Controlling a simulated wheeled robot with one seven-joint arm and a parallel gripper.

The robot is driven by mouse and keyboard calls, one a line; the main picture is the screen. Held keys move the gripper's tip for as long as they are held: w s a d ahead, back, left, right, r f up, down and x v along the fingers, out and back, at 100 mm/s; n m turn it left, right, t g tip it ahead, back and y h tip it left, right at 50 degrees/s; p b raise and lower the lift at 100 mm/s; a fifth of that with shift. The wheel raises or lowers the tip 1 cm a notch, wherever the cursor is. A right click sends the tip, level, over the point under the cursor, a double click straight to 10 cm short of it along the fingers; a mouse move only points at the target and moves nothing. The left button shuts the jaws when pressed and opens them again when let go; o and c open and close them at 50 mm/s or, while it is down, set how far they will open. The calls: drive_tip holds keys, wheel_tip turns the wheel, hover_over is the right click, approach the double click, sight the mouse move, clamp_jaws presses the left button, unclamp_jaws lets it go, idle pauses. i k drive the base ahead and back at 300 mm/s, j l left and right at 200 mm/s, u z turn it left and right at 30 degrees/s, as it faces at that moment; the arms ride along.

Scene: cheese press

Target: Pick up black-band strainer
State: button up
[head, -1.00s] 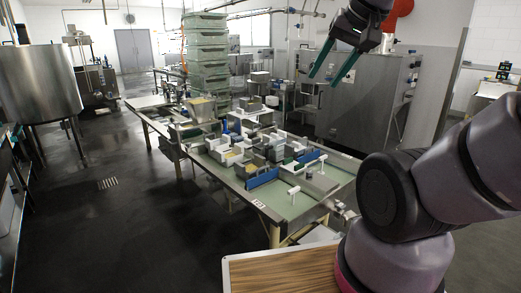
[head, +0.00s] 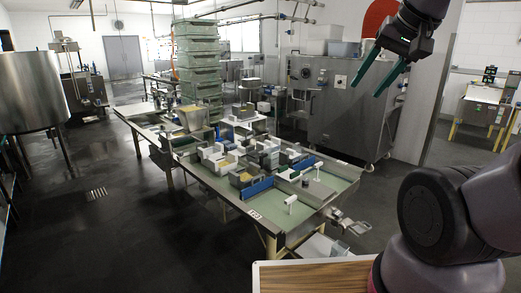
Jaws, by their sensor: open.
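My gripper (head: 367,90) hangs high at the upper right of the head view, with its two green fingers apart and nothing between them. It is well above and to the right of the work table (head: 215,183) in the picture. I cannot make out a black-band strainer for certain. Small white and grey containers (head: 243,178) crowd the middle of the table, and the strainer may be among them, but they are too small to tell apart.
Blue strips (head: 257,188) and white T-shaped handles (head: 290,202) are at the table's near end. Stacked green crates (head: 197,62) stand behind it. A steel cabinet (head: 338,108) is behind on the right, a steel vat (head: 30,90) at left. Dark floor (head: 110,230) left of the table is clear.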

sight(256, 154)
drive_tip(key=i+j+z, duration=0.2)
drive_tip(key=z, duration=0.25)
drive_tip(key=i+j+z, duration=0.1)
drive_tip(key=j+z, duration=0.35)
drive_tip(key=i+j+z, duration=0.2)
drive_tip(key=j, duration=0.45)
drive_tip(key=j+z, duration=0.25)
drive_tip(key=j, duration=0.4)
drive_tip(key=i+j+z, duration=0.2)
drive_tip(key=j, duration=0.5)
drive_tip(key=j+z, duration=0.1)
drive_tip(key=j, duration=2.95)
drive_tip(key=k, duration=0.05)
